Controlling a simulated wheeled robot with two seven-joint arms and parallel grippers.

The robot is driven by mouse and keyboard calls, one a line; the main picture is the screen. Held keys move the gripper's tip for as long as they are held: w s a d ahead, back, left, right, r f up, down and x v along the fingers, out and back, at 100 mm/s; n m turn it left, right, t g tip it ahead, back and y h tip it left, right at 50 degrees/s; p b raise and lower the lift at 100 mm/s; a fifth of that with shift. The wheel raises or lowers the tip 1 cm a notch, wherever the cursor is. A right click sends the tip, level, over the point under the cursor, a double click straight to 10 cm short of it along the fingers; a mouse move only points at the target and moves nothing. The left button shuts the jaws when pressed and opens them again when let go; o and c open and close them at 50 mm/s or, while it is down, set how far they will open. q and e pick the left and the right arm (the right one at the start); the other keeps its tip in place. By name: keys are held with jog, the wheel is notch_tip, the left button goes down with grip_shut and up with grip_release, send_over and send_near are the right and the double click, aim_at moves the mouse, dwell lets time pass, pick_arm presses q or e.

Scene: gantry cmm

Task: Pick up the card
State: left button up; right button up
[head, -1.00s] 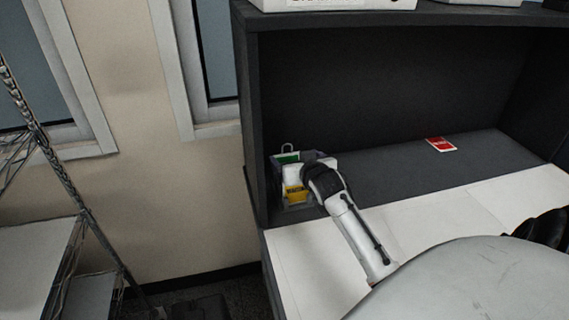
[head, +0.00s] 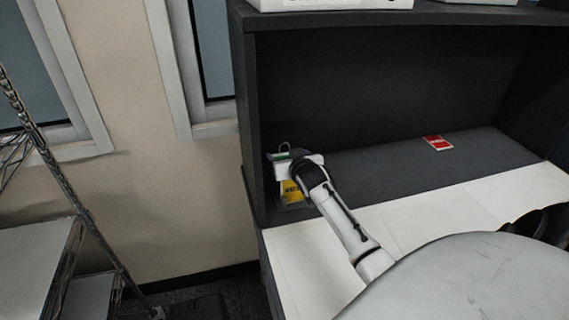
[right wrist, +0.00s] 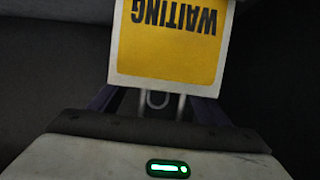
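A yellow card (head: 291,191) with a white border stands in a small grey holder at the left end of the dark shelf. In the right wrist view the card (right wrist: 168,40) reads "WAITING" upside down, just beyond my gripper body. A green card (head: 283,156) and a metal loop show above it. A red card (head: 437,142) lies flat farther right on the shelf. My right gripper (head: 287,166) is at the holder, in front of the cards and partly covering them. Its fingertips are not clear, so I cannot tell whether it touches a card. My left gripper is not in view.
The shelf's dark left side panel (head: 250,120) stands close beside the holder, and the dark back panel is behind it. The white worktop (head: 425,213) in front is clear. A wire rack (head: 60,190) stands at the far left.

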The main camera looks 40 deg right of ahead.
jog(key=c, duration=0.8)
notch_tip(320, 180, up, 10)
jog(key=shift+r, duration=0.1)
jog(key=shift+c, duration=0.2)
dwell(0.4)
